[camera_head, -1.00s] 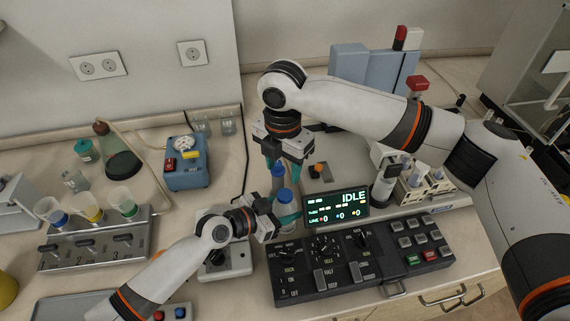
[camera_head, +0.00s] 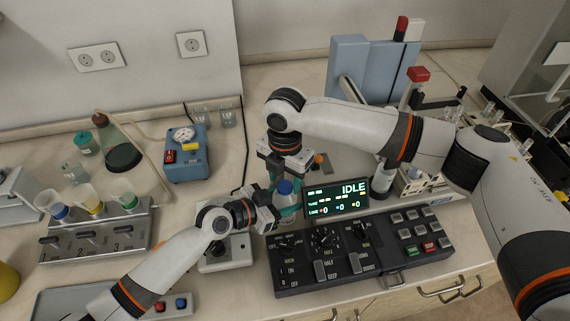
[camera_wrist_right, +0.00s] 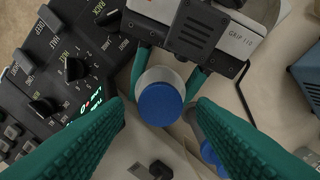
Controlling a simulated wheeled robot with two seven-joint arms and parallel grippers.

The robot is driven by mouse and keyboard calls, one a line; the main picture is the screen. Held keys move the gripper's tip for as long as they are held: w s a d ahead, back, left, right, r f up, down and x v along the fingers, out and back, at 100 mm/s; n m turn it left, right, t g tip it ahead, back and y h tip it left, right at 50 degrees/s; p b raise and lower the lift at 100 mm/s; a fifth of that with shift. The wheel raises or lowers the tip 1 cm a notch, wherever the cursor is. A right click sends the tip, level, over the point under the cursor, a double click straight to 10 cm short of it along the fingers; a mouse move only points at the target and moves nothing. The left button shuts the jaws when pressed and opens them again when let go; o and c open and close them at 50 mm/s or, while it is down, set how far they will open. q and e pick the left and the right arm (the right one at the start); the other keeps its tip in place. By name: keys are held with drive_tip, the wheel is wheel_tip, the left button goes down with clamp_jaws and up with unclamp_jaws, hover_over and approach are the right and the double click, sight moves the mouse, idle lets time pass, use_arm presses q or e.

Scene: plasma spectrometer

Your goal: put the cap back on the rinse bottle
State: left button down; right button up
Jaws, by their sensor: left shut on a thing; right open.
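A bottle with a flat blue cap (camera_wrist_right: 160,103) on top is in the middle of the right wrist view; the cap also shows in the head view (camera_head: 285,187). My left gripper (camera_head: 276,214) is shut around the bottle's body, its teal fingers on both sides below the cap. My right gripper (camera_head: 284,180) is open above the bottle, its teal fingers spread to either side of the cap with visible gaps. I cannot tell how firmly the cap sits. A second blue-topped thing (camera_wrist_right: 209,154) is partly hidden behind a right finger.
The black control panel (camera_head: 330,262) and the lit IDLE display (camera_head: 336,199) stand close to the bottle's right. A blue pump with a gauge (camera_head: 186,155) is at the left. A grey switch box (camera_head: 226,254) lies under my left wrist.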

drive_tip(key=shift+f, duration=0.75)
drive_tip(key=c, duration=1)
drive_tip(key=m, duration=0.6)
drive_tip(key=shift+m, duration=0.4)
drive_tip(key=m, duration=0.8)
drive_tip(key=shift+m, duration=0.3)
drive_tip(key=o, duration=1.2)
drive_tip(key=shift+c, duration=0.2)
drive_tip(key=shift+r, duration=0.1)
